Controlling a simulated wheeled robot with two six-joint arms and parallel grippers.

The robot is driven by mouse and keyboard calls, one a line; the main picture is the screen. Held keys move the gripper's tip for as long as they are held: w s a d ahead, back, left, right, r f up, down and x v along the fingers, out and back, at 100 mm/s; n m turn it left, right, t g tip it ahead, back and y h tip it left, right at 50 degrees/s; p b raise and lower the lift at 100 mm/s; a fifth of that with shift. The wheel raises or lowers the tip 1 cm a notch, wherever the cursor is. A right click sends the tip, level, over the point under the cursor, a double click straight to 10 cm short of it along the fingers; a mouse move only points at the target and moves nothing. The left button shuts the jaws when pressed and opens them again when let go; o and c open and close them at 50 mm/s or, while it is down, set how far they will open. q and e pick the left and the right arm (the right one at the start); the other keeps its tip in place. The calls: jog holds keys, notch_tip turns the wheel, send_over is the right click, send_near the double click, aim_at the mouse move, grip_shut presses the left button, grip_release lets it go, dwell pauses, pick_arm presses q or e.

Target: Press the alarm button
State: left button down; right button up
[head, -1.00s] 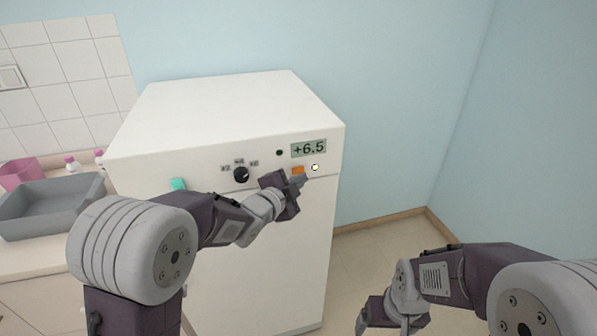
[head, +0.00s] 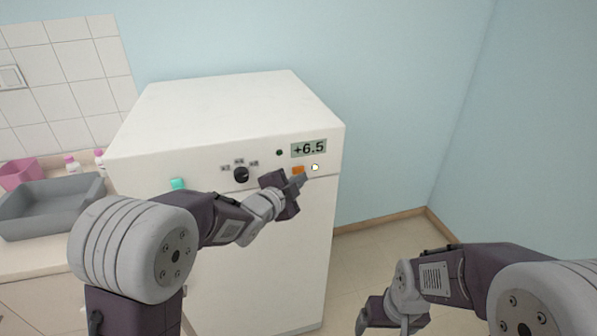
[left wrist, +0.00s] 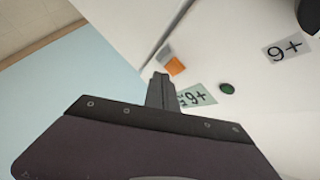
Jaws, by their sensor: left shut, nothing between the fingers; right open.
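Which button is the alarm is not labelled legibly. My right gripper (head: 376,322) is open and low at the right.
A grey tray (head: 50,207), a pink container (head: 20,173) and small bottles (head: 71,164) stand on the counter at left. A teal piece (head: 178,184) is on the cabinet front. Floor right of the cabinet is clear.

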pick_arm(q)
jog(key=shift+w+a, duration=0.1)
jog(key=shift+w, duration=0.25)
jog(key=shift+w+a, duration=0.1)
jog(key=shift+w, duration=0.2)
dwell(0.5)
jog(key=shift+s+d+b, duration=0.25)
jog(key=shift+s+b, duration=0.25)
jog(key=shift+s, duration=0.25)
jog(key=s+b, duration=0.1)
jog(key=s+d+b, duration=0.1)
jog(key=s, duration=0.1)
jog(key=s+b, duration=0.1)
jog(key=shift+s+d, duration=0.25)
jog(key=shift+s, duration=0.1)
